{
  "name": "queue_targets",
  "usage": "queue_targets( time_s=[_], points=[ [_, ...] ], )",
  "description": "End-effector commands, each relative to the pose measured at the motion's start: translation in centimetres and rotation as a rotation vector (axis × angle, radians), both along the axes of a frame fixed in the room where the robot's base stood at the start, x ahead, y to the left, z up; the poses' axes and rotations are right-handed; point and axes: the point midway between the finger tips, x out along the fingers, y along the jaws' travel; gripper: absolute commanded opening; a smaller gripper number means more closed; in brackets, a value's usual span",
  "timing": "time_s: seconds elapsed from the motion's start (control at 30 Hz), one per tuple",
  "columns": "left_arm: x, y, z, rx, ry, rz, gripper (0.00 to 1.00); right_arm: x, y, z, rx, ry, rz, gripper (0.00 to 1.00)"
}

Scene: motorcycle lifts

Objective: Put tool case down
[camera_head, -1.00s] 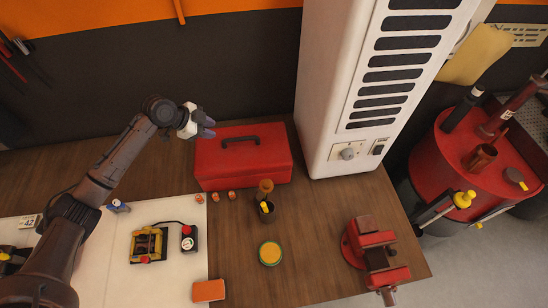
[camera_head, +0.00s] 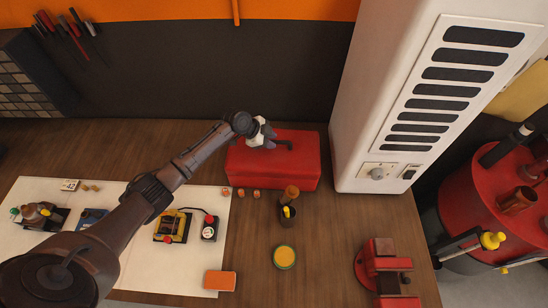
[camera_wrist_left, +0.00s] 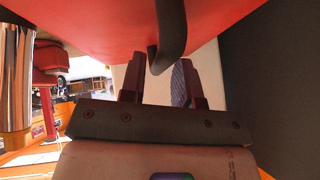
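The red tool case (camera_head: 285,172) rests flat on the wooden bench in the head view, near the back wall. Its dark handle (camera_head: 283,143) is on top. My left gripper (camera_head: 268,138) is at the handle, over the case's top. In the left wrist view, my left gripper's fingers (camera_wrist_left: 160,85) are apart, with the dark handle (camera_wrist_left: 170,40) reaching down between them. The red case surface (camera_wrist_left: 100,25) fills the top of that view. I see no clear sign of the fingers pressing on the handle. My right gripper is not in view.
A tall white cabinet (camera_head: 362,110) stands close to the case's right. A white mat (camera_head: 135,277) with devices lies left.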

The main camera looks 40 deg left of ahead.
Motion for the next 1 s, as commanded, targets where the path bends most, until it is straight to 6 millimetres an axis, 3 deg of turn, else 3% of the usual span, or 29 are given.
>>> queue_targets(
  time_s=[0.2, 0.53, 0.83, 1.0],
  points=[
    [1.0, -0.8, -1.5, -0.003, 0.001, 0.002, 0.30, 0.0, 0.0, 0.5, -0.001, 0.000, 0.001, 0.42],
    [1.2, -0.9, -1.8, 0.000, 0.000, 0.000, 0.29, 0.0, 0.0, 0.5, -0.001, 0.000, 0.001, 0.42],
    [1.2, -0.9, -1.8, 0.000, 0.000, 0.000, 0.00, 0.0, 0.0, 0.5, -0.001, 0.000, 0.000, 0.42],
    [1.1, -0.9, -1.8, 0.000, 0.000, 0.000, 0.00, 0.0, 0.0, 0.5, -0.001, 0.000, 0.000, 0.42]
  ],
)
